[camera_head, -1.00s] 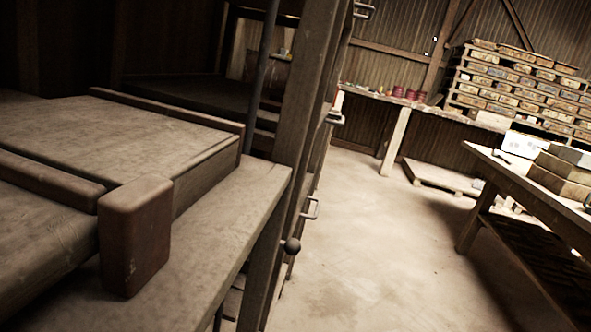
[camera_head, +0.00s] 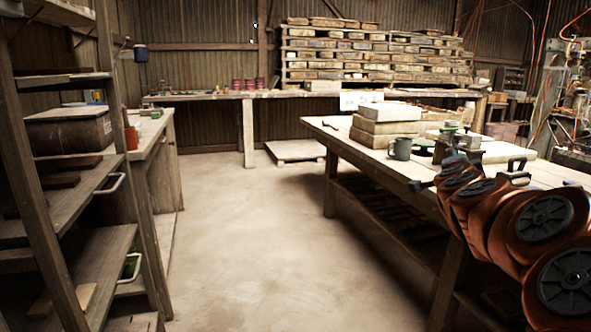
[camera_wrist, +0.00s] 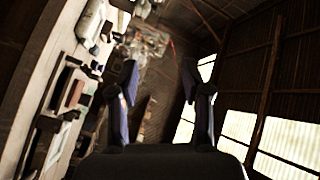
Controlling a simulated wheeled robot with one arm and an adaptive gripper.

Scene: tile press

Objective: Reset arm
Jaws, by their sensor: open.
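My gripper (camera_wrist: 158,75) is open in the wrist view. Its two dark fingers stand well apart with nothing between them, and past them are the blurred room and bright windows. In the head view my orange-brown arm (camera_head: 515,230) reaches in at the right, in front of the workbench (camera_head: 345,135). Its far end, with dark parts, overlaps the bench top in the picture. I cannot tell how high it is above the bench.
A wooden shelf rack (camera_head: 105,200) stands at the left. The floor between rack and bench is clear.

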